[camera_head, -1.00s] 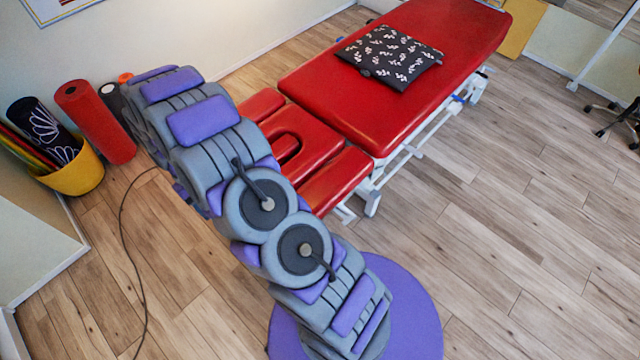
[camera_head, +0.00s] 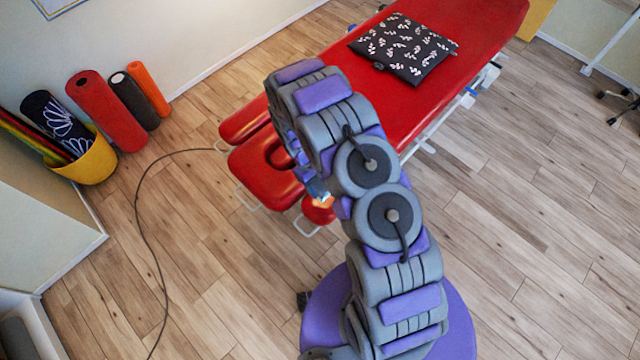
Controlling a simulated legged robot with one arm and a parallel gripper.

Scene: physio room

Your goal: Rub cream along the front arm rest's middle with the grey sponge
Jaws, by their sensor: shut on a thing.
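The red massage table (camera_head: 455,50) has a head piece (camera_head: 250,165) with a face hole, between two arm rests. The far arm rest (camera_head: 240,122) is in plain view. Only the end of the front arm rest (camera_head: 317,213) shows; my arm hides the rest of it. My gripper (camera_head: 321,198) shows as a small blue-grey part low over the front arm rest, mostly behind my arm. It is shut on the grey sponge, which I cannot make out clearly. A small pale and orange patch shows there. I cannot tell whether the sponge touches the pad.
A black patterned cushion (camera_head: 405,48) lies on the table. A yellow basket (camera_head: 85,165) and upright red (camera_head: 107,112), dark (camera_head: 134,100) and orange (camera_head: 149,88) rolls stand by the wall. A cable (camera_head: 139,230) crosses the floor.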

